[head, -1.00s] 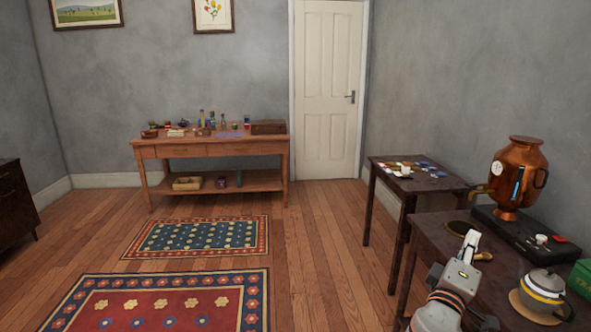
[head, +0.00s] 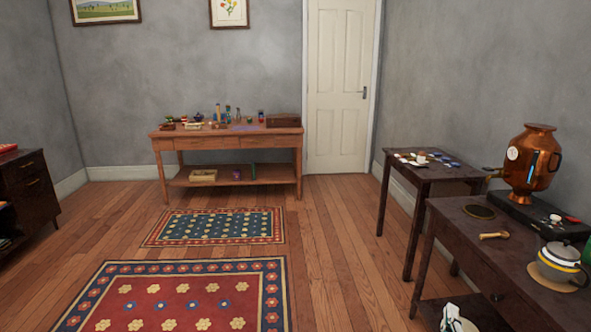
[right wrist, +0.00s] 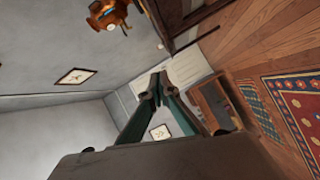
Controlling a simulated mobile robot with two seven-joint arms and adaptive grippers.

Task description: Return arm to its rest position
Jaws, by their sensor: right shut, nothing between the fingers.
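My left gripper is not in view.
The dark table (head: 470,230) holds a copper samovar (head: 530,165), a striped teapot (head: 558,265) and a brass tool (head: 494,236). A smaller dark table (head: 432,173) stands behind it. Open floor (head: 330,260) and rugs (head: 190,267) lie left.

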